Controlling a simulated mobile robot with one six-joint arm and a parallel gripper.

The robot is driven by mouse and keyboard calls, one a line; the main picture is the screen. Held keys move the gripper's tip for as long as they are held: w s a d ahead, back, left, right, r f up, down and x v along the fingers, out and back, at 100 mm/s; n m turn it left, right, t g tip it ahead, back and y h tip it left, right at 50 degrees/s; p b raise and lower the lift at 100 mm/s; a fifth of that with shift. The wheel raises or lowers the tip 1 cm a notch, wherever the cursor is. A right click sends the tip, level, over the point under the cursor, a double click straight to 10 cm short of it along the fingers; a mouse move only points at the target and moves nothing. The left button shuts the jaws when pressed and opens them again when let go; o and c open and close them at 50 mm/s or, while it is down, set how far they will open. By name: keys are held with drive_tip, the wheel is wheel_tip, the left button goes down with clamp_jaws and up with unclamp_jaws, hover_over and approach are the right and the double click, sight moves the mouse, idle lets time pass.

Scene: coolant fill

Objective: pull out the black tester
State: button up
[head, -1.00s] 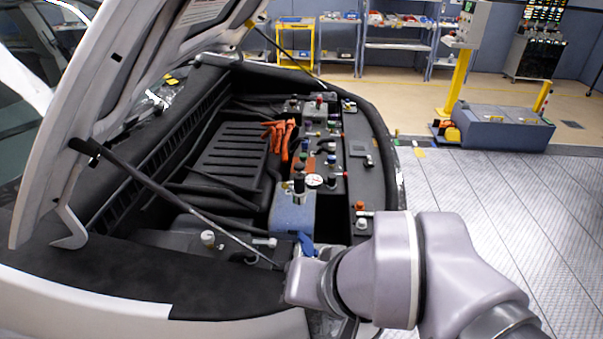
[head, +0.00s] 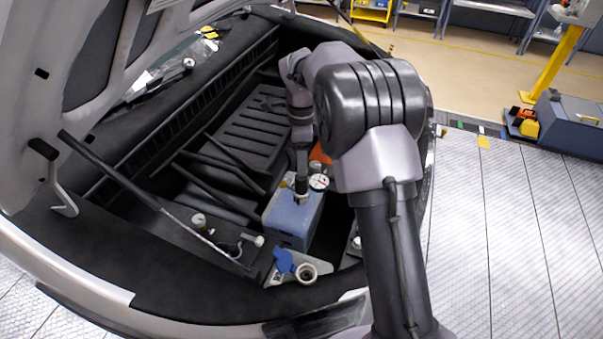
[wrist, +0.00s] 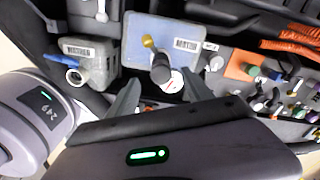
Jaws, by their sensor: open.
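The black tester (head: 301,188) stands upright on top of the blue tank (head: 290,220), with a white round gauge (head: 319,182) beside it. In the wrist view the tester (wrist: 160,69) points toward the camera from the blue tank (wrist: 200,32), and the gauge (wrist: 174,82) is partly behind it. My gripper (wrist: 161,93) is open, its two fingers on either side of the tester's line. In the head view my gripper (head: 302,165) is directly above the tester. I cannot tell whether the fingers touch it.
A grey reservoir with an open white neck (head: 306,272) and a blue cap (head: 283,260) sits at the front. Orange hoses (wrist: 290,40) and several small fittings lie right of the tank in the wrist view. The raised hood and its prop rod (head: 110,175) are at left.

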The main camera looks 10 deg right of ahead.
sight(302, 184)
wheel_tip(302, 184, down, 11)
drive_tip(key=shift+d+f+b, duration=0.1)
drive_tip(key=shift+b, duration=1.1)
clamp_jaws()
drive_tip(key=c, duration=0.6)
unclamp_jaws()
drive_tip(key=c, duration=0.5)
drive_tip(key=shift+w+n+p, duration=0.1)
drive_tip(key=shift+n+p, duration=0.45)
drive_tip(key=shift+n, duration=1.05)
drive_tip(key=shift+c, duration=0.2)
